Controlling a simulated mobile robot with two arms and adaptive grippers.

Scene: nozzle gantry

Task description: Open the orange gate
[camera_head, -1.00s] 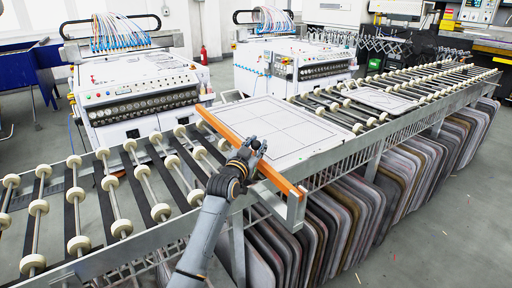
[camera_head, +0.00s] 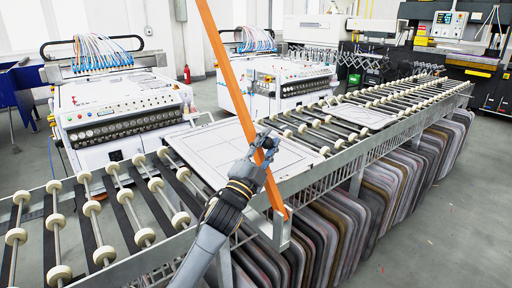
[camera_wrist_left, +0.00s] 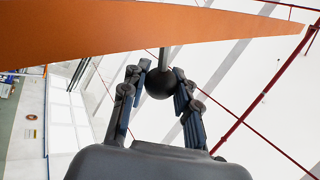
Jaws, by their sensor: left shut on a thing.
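The orange gate (camera_head: 229,72) is a long flat bar. In the head view it stands steeply raised, leaning up and to the left, with its low end at the near side rail of the roller conveyor (camera_head: 108,195). My left gripper (camera_head: 263,148) is at the lower part of the gate. In the left wrist view the gate (camera_wrist_left: 130,30) spans the top, and a round dark knob (camera_wrist_left: 160,83) on a short grey stem sits between the fingers of my left gripper (camera_wrist_left: 160,88), which are shut on it. My right gripper is in neither view.
A white panel (camera_head: 222,152) lies on the rollers just behind the gate, and another panel (camera_head: 362,115) lies farther right. White machines (camera_head: 125,108) stand behind the conveyor. Several rounded boards (camera_head: 345,215) stand upright under it. Floor at the lower right is clear.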

